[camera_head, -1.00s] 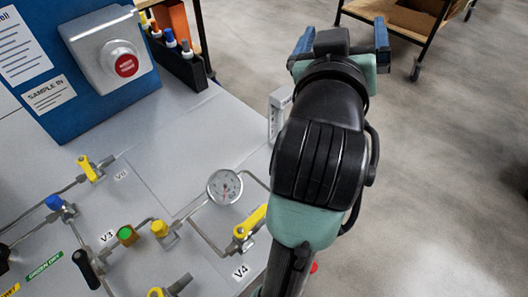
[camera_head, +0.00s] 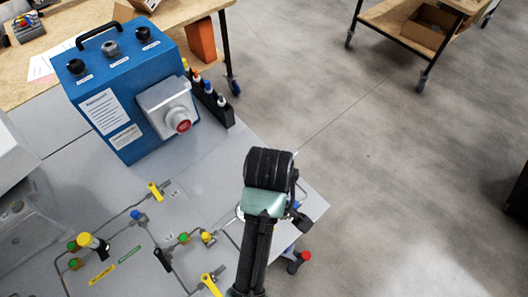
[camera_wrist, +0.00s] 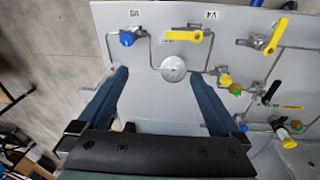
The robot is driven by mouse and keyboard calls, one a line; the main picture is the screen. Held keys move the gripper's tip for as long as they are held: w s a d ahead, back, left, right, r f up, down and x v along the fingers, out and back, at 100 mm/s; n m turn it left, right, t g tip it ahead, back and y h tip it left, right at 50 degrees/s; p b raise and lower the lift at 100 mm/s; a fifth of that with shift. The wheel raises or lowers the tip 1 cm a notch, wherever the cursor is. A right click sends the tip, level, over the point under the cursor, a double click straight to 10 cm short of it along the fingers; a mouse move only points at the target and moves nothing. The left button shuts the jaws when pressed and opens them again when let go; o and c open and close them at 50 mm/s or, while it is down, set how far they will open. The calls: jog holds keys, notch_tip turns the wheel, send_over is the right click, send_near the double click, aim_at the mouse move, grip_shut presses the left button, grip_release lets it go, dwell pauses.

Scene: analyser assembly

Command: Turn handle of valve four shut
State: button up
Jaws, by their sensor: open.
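The valve four label V4 (camera_wrist: 211,15) shows upside down near the top of the wrist view. Just beside it is the valve's yellow lever handle (camera_wrist: 184,36), lying roughly level across the picture. My gripper (camera_wrist: 160,75) is open and empty, with its two blue fingers spread wide. The handle lies farther up the picture than both fingertips, nearer the right one, and the gripper appears apart from it. In the head view my arm covers the spot of valve four, and my gripper is hidden there.
A round gauge (camera_wrist: 173,68) sits between the fingertips in the wrist view. A blue-knobbed valve (camera_wrist: 127,38) is to the left and another yellow lever (camera_wrist: 276,36) to the right. The blue control box (camera_head: 130,95) stands at the panel's back. Open floor lies right of the panel.

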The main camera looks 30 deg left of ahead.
jog(key=shift+n+g+h, duration=0.3)
jog(key=shift+n+g, duration=0.1)
jog(key=shift+g, duration=0.4)
jog(key=s+f, duration=0.1)
jog(key=f, duration=0.3)
jog(key=s+f+p, duration=0.1)
jog(key=f, duration=0.3)
jog(key=s+f+p, duration=0.1)
jog(key=f, duration=0.3)
jog(key=shift+s+d+f, duration=0.1)
jog(key=shift+s+d, duration=0.1)
jog(key=shift+d, duration=0.1)
jog(key=c, duration=1)
jog(key=shift+c, duration=0.2)
